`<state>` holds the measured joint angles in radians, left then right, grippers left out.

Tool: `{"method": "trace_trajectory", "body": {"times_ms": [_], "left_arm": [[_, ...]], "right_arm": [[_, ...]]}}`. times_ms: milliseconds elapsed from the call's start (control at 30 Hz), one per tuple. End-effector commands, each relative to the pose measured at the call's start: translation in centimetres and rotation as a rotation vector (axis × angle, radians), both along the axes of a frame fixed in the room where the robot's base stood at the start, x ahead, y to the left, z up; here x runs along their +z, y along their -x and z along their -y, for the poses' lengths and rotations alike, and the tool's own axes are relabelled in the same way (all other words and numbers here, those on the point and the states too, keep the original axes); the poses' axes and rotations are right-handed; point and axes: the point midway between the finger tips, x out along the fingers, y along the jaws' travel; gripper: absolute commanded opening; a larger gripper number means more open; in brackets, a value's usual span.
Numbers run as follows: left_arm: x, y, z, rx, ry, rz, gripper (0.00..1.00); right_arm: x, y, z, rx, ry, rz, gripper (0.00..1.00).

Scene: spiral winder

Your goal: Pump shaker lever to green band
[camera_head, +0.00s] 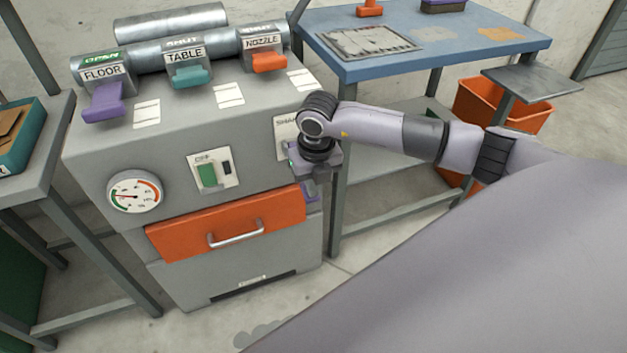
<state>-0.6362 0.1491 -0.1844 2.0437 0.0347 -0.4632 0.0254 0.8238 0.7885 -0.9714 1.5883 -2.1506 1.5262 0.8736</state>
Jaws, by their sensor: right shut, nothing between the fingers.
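A grey machine (90,160) stands at the left. A label starting "SHA" (286,124) is on the right of its front, partly hidden by my right arm. My right gripper (316,172) is in front of that spot and shut, with nothing held. A round gauge (135,192) on the front has a green band at lower left and an orange band at right. Its needle points left.
The machine top has purple FLOOR (106,102), teal TABLE (190,76) and orange NOZZLE (268,62) levers. A switch (208,175) and an orange drawer (225,228) are on the front. A blue table (430,55) and orange bin (540,112) stand right.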

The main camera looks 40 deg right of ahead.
Motion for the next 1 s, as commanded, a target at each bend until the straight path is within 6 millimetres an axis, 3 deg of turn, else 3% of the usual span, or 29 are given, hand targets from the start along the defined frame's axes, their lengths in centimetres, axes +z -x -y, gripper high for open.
{"method": "trace_trajectory", "body": {"times_ms": [433, 1000], "left_arm": [[-0.8, 0.0, 0.0, 0.000, -0.001, 0.000, 0.43], [-0.4, 0.0, -0.1, -0.003, -0.005, 0.001, 0.43]], "right_arm": [[-1.7, 0.1, 0.0, 0.000, 0.002, -0.009, 0.00], [-1.2, 0.0, 0.4, -0.002, 0.001, -0.008, 0.00]]}}
